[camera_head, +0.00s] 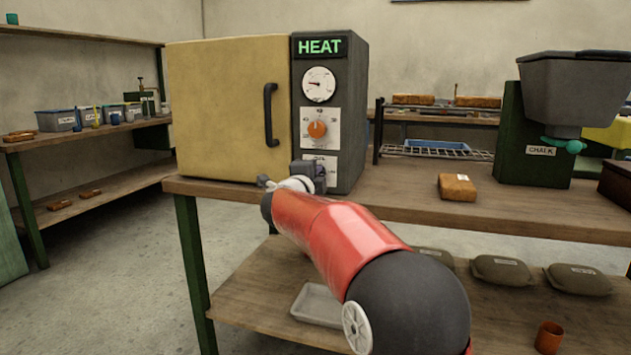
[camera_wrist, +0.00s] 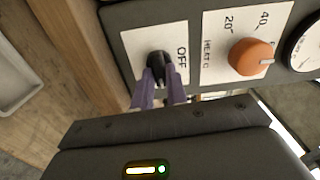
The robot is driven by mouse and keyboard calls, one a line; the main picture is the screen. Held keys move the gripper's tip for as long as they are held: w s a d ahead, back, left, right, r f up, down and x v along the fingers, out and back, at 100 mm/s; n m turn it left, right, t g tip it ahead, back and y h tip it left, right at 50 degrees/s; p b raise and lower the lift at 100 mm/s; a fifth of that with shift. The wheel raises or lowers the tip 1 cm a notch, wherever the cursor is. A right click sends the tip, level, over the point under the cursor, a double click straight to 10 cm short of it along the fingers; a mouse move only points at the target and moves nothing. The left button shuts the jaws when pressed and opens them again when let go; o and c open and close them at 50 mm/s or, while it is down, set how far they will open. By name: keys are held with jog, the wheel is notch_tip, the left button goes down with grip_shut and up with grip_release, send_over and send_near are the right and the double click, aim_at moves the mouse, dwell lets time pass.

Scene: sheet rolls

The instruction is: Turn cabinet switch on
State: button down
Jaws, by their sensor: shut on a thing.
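The cabinet (camera_head: 230,108) is a box with a yellow door and a dark handle, standing on the workbench. Its dark control panel (camera_head: 345,90) carries a green lit HEAT sign, a round gauge and an orange knob (camera_head: 317,129). The black switch (camera_wrist: 158,62) sits on a white plate marked OFF, low on the panel. In the wrist view my gripper (camera_wrist: 160,80) has its two purple fingers closed on the switch. In the head view my gripper (camera_head: 310,177) covers most of the switch plate, and the switch itself is hidden.
The workbench (camera_head: 400,205) holds a brick (camera_head: 457,187) and a green CHALK dispenser (camera_head: 540,140) to the right. A wire rack (camera_head: 440,153) stands behind. Sacks (camera_head: 500,270) and a grey tray (camera_head: 318,305) lie on the lower shelf. A shelf with bins is at left.

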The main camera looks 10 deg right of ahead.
jog(key=shift+m, duration=0.4)
jog(key=c, duration=1.4)
grip_release()
jog(key=shift+s, duration=0.1)
jog(key=v, duration=0.7)
jog(key=shift+s+a+b, duration=0.2)
jog(key=shift+s+b, duration=0.05)
jog(key=shift+b, duration=0.2)
